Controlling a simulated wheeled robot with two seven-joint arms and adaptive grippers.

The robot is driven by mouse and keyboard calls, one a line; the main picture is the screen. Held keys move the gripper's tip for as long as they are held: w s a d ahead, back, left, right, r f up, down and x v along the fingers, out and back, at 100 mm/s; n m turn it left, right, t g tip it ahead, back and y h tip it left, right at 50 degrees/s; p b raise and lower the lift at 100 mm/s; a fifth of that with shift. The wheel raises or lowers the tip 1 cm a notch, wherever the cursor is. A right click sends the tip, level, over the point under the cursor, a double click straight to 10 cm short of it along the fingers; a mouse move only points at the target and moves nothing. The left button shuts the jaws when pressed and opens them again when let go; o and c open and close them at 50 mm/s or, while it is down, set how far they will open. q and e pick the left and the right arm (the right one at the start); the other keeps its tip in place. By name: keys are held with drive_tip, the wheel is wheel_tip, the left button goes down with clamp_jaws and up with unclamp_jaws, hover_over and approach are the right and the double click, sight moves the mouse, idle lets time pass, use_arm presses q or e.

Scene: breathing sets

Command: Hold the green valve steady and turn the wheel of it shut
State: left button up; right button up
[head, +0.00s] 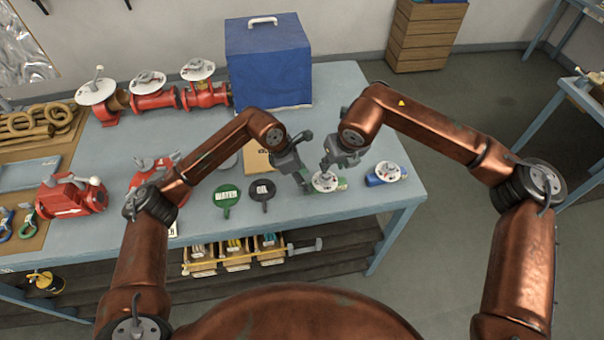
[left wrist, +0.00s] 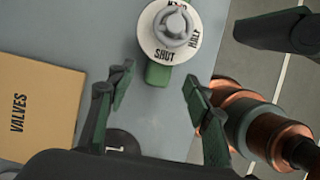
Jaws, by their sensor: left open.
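The green valve (head: 341,185) lies on the table near its front edge, with a white round wheel (head: 325,182) on top. In the left wrist view the wheel (left wrist: 148,40) bears the words SHUT and HALF, a third word partly hidden, and a grey knob. A bit of green body (left wrist: 158,75) shows below it. My left gripper (left wrist: 158,80) is open, its fingers apart, with the valve just past the tips. In the head view my left gripper (head: 305,184) is left of the valve. My right gripper (head: 330,164) is just behind the wheel; its finger gap is unclear.
A blue valve (head: 386,174) lies to the right. A VALVES board (left wrist: 35,112) is beside my left gripper. A blue case (head: 268,62) and red valves (head: 153,95) stand at the back.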

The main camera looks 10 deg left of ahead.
sight(324, 186)
use_arm(q)
drive_tip(key=shift+x, duration=2.45)
drive_tip(key=shift+c, duration=0.4)
